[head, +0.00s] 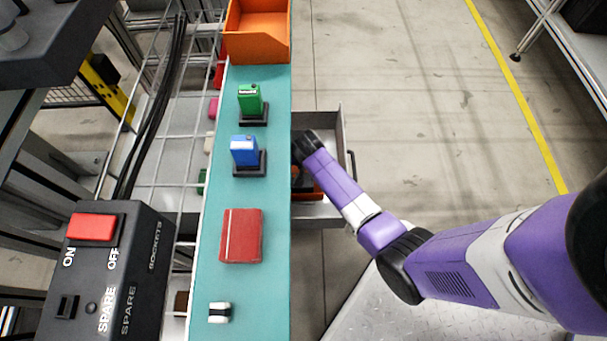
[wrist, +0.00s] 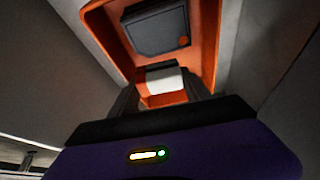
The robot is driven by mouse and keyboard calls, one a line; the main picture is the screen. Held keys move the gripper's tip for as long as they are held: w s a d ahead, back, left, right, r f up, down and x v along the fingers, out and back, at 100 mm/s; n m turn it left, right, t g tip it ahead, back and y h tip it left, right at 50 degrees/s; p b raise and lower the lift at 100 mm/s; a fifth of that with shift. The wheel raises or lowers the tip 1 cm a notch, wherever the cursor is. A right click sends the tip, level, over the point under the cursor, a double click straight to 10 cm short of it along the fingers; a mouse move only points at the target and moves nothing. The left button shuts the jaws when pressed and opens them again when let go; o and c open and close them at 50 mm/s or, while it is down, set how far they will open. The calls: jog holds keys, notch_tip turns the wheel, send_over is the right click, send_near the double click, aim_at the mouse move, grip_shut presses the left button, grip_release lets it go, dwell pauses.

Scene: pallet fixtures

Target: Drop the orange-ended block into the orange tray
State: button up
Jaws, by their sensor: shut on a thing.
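My gripper (wrist: 163,95) is shut on a small block (wrist: 164,81) with a white middle and an orange end, seen between the two dark fingers in the wrist view. Beyond the block is the orange tray (wrist: 208,42), its walls framing a dark grey boxy thing with an orange dot. The block appears in front of the tray's opening; its height above the tray is unclear. In the head view my arm reaches into an open grey drawer, where part of the orange tray (head: 309,196) shows. The fingers and block are hidden there.
The grey drawer (head: 330,209) stands right of a teal shelf (head: 213,270). On the shelf are an orange bin (head: 258,47), a green block (head: 250,100), a blue block (head: 244,151), a red book-like thing (head: 241,236) and a small white-and-black block (head: 219,312). Drawer walls surround my gripper closely.

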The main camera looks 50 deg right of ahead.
jog(key=o, duration=1.5)
jog(key=shift+c, duration=0.2)
jog(key=p+v, duration=0.4)
jog(key=v, duration=0.4)
